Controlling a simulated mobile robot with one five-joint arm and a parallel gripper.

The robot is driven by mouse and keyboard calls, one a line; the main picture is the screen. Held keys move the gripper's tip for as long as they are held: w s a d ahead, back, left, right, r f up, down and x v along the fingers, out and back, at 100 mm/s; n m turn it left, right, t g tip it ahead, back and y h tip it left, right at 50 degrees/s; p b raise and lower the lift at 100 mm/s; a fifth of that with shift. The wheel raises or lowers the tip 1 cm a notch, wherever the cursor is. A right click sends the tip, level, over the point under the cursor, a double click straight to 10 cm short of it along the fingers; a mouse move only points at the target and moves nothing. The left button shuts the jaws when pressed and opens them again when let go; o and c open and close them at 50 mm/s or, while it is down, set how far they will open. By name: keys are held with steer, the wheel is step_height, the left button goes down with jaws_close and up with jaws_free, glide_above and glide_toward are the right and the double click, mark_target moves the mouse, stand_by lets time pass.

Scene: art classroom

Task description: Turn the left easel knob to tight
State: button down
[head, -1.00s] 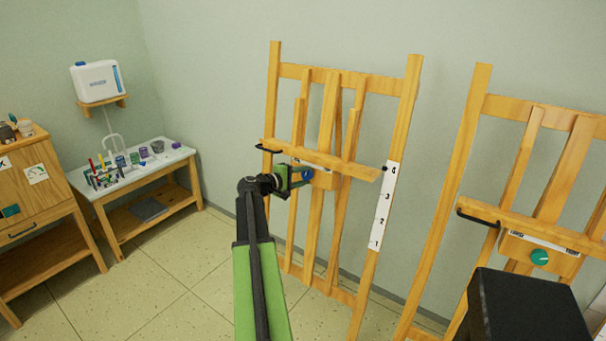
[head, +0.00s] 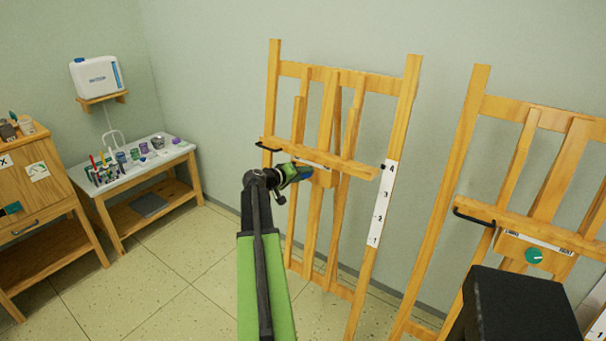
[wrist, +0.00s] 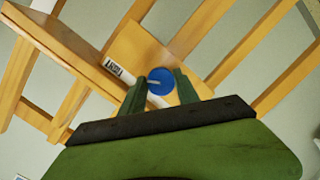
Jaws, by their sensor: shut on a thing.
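The left easel (head: 398,110) stands against the wall. Its blue knob (wrist: 161,87) sits on a wooden block below the shelf and has a pale pointer line on its face. My gripper (wrist: 162,78) is shut on the knob, one green finger on each side of it. In the wrist view the easel looks strongly tilted, as my wrist is rolled. In the head view my gripper (head: 297,174) hides most of the knob. A white label strip (wrist: 113,67) shows beside the knob, but its lettering is too small to read surely.
A second easel (head: 466,150) with a green knob (head: 534,256) stands at the right. A low table (head: 180,158) with paint jars and brushes is at the left, next to a wooden cabinet (head: 40,180). The floor between them is clear.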

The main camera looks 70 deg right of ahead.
stand_by(0.3)
steer(key=c, duration=0.9)
jaws_free()
steer(key=shift+a+r, duration=0.1)
steer(key=p+v, duration=0.5)
steer(key=v, duration=1.2)
steer(key=shift+p, duration=0.4)
steer(key=shift+s+r, duration=0.1)
